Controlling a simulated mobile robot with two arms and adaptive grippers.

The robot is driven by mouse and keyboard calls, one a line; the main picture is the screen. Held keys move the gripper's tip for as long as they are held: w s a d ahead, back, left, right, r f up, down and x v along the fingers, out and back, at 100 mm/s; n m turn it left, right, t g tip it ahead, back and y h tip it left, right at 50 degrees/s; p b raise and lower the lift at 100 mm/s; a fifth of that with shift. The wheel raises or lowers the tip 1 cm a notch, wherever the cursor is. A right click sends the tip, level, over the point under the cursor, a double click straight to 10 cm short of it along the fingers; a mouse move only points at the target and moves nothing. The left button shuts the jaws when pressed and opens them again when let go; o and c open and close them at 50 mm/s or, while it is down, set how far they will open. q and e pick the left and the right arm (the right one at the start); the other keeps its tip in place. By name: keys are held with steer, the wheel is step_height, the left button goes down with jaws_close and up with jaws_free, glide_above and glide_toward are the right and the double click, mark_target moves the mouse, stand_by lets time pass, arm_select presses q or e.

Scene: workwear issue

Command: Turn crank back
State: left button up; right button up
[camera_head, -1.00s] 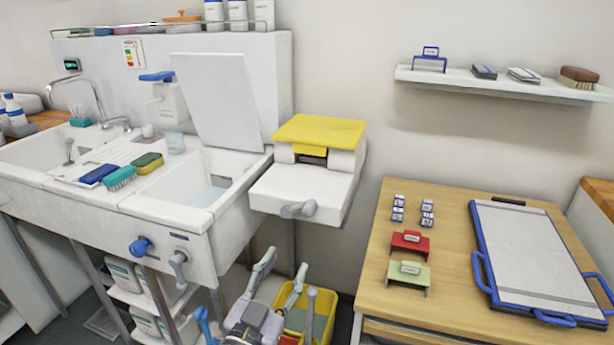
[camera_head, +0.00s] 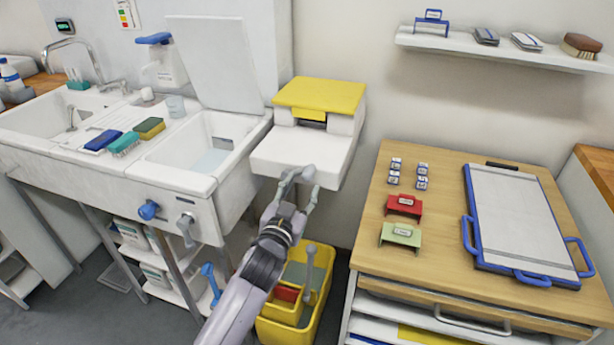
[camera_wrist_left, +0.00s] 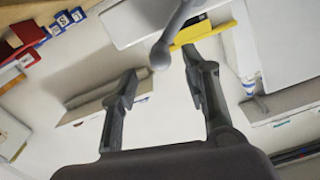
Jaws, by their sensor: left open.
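A white unit with a yellow top (camera_head: 322,97) stands right of the sink. Its grey crank (camera_wrist_left: 172,32) shows in the left wrist view as a rod with a rounded end. In the head view my gripper mostly hides the crank at the unit's front edge. My left gripper (camera_head: 299,176) reaches up to that front edge with its fingers apart. In the left wrist view the rounded crank end appears in the gap near the open fingertips (camera_wrist_left: 160,64). It is not gripped, and I cannot tell whether a finger touches it. My right gripper is out of view.
A blue knob (camera_head: 148,210) and a grey lever (camera_head: 186,228) are on the sink front (camera_head: 125,187). A yellow bucket (camera_head: 322,313) stands below my left gripper. A wooden table (camera_head: 445,215) with tags, stands and a blue-framed board (camera_head: 512,215) is at right.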

mark_target(306, 179)
arm_select(q)
steer(key=shift+x, duration=2.6)
steer(key=shift+c, duration=0.3)
jaws_close()
